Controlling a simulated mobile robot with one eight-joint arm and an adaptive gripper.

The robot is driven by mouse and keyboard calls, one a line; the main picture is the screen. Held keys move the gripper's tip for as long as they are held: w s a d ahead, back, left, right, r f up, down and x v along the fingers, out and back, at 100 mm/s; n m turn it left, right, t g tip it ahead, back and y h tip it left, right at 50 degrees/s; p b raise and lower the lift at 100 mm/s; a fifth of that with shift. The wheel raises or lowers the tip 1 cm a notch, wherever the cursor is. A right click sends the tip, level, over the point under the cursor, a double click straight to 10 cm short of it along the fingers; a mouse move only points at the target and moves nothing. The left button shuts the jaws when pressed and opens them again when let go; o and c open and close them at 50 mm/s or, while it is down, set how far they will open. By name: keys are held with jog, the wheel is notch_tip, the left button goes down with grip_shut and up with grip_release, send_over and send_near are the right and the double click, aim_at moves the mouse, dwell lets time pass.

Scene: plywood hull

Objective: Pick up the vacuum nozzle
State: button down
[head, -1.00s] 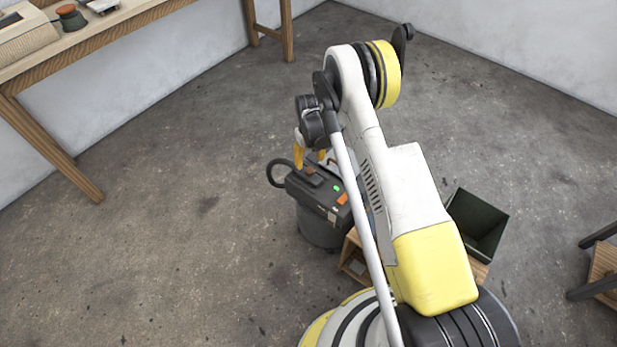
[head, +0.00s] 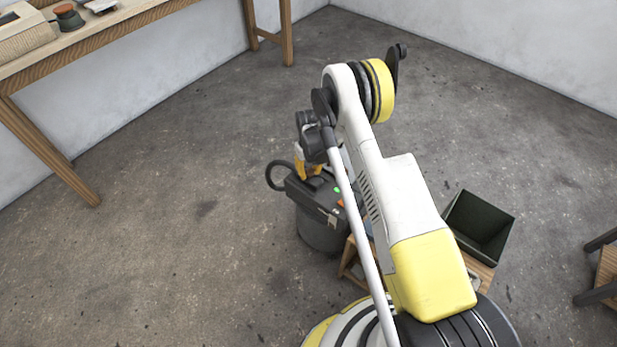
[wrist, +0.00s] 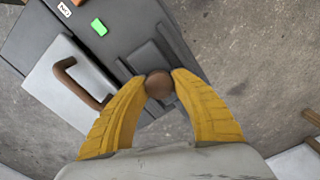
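The dark grey canister vacuum (head: 322,232) stands on the floor with a black hose (head: 274,178) looping from its left side. My gripper (head: 308,174) is over its top, yellow fingers pointing down. In the wrist view, the fingertips of my gripper (wrist: 159,82) meet both sides of a small round brown piece (wrist: 159,86). I cannot tell whether this piece belongs to the vacuum nozzle; no nozzle shape is clear. The vacuum lid (wrist: 125,30) shows a green button (wrist: 99,27). A pale plate (wrist: 62,92) with a brown handle (wrist: 78,82) lies left of the fingers.
A small wooden stool (head: 352,262) stands right of the vacuum, partly behind my arm. A dark green open bin (head: 482,228) is further right. A wooden workbench (head: 95,42) runs along the left wall. The floor left is clear.

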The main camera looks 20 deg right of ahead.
aim_at(310, 170)
jog(key=shift+r, duration=0.1)
notch_tip(310, 170, up, 5)
jog(key=p, duration=0.3)
jog(key=shift+d+f, duration=0.15)
jog(key=shift+f, duration=0.05)
jog(key=s+d+r+p, duration=0.3)
jog(key=d+r, duration=0.3)
jog(key=d, duration=0.4)
jog(key=shift+s+d+p, duration=0.3)
jog(key=shift+s+p, duration=0.05)
jog(key=shift+s, duration=0.25)
jog(key=c, duration=2)
grip_release()
jog(key=shift+c, duration=1)
